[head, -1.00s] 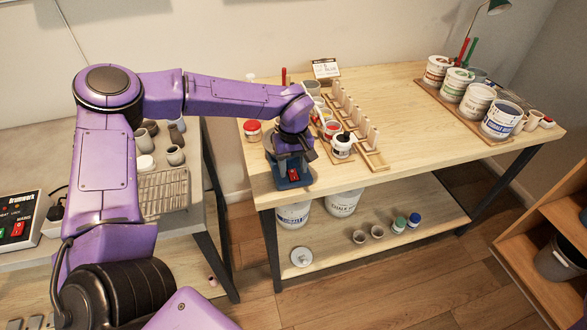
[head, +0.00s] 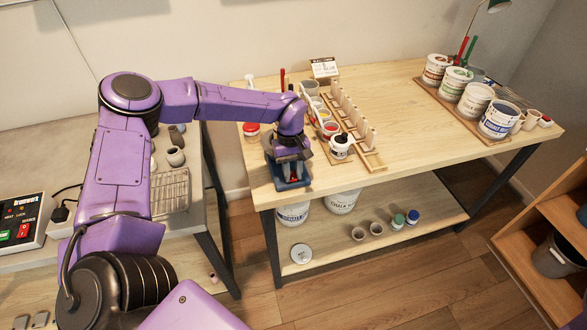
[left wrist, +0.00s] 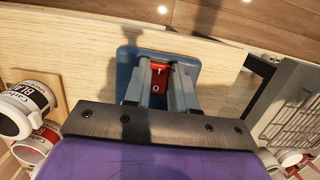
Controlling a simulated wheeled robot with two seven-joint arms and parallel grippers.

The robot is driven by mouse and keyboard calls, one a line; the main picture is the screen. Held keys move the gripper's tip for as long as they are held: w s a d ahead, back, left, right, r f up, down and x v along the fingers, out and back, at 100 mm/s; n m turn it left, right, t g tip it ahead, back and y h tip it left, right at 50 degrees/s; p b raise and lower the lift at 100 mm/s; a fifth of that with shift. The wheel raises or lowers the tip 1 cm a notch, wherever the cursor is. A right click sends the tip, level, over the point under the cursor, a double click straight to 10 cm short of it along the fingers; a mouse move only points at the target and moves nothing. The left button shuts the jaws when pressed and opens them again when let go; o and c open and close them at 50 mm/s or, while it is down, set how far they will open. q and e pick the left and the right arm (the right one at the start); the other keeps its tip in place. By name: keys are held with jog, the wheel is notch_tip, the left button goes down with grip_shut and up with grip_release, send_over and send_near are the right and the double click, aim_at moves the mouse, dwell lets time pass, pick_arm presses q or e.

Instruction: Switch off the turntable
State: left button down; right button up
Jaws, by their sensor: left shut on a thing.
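A blue box (head: 290,185) with a red rocker switch (head: 294,179) stands at the front left of the right-hand wooden table. In the left wrist view the blue box (left wrist: 124,66) and its red switch (left wrist: 158,76), marked I and O, show between my fingers. My left gripper (left wrist: 157,92) points down at the box. Its two grey-blue fingers stand apart, one on each side of the switch, shut on the box. The gripper hides part of the box in the head view. No turning disc can be made out. My right gripper is not in view.
A wooden rack (head: 352,112) and small paint pots, one a white pot (head: 340,151), stand right of my gripper. Large paint tubs (head: 498,120) stand farther right. The left table holds a control box (head: 22,222) and a wire rack (head: 171,192). The table's middle is clear.

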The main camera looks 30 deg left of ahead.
pick_arm(q)
jog(key=shift+a+g+h, duration=0.15)
jog(key=shift+g+h, duration=0.15)
jog(key=c, duration=0.9)
grip_release()
jog(key=shift+w, duration=0.15)
jog(key=b+v, duration=0.3)
jog(key=v, duration=0.7)
jog(key=shift+a+r, duration=0.1)
jog(key=shift+r, duration=0.1)
